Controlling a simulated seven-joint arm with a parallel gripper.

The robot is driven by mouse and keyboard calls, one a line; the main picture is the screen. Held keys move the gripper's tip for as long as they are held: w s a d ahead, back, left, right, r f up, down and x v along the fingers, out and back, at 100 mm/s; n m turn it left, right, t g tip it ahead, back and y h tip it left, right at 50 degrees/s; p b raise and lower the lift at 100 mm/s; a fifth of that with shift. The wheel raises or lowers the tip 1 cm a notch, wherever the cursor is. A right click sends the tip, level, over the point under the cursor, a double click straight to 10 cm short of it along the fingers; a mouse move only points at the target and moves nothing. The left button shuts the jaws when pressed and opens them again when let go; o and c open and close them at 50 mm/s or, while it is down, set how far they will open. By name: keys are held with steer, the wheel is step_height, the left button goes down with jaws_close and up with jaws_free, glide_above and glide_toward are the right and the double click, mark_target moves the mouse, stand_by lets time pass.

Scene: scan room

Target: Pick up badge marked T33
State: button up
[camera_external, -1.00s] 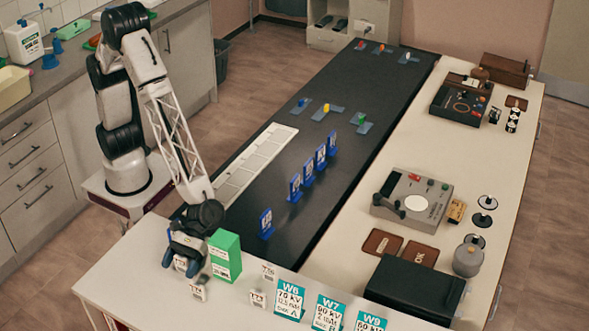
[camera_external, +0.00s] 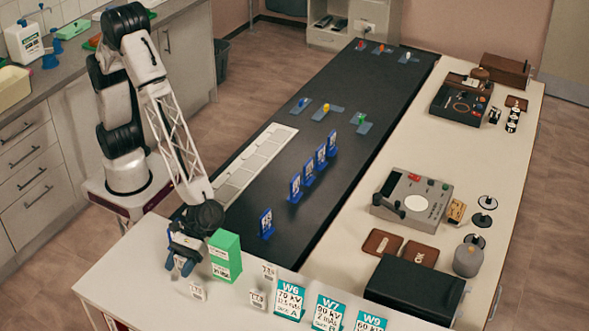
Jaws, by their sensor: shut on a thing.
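Small white badges stand on the near white counter. One badge (camera_external: 198,291) is just in front of my gripper, and two more stand to the right, a front badge (camera_external: 258,299) and a back badge (camera_external: 269,271). Their markings are too small to read surely, so I cannot tell which is T33. My gripper (camera_external: 180,266) points down low over the counter, left of a green box. It is shut on a small badge, which its fingers now mostly hide; that badge's marking is not readable.
The green box (camera_external: 224,256) stands close to the right of my gripper. Teal-and-white cards, including a W6 card (camera_external: 290,299), line the front edge. Blue upright markers (camera_external: 266,224) stand on the dark table behind. The counter's left end (camera_external: 120,276) is clear.

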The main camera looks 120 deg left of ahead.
step_height(320, 180, up, 10)
stand_by(0.9)
steer(key=shift+a+r, duration=0.1)
stand_by(0.5)
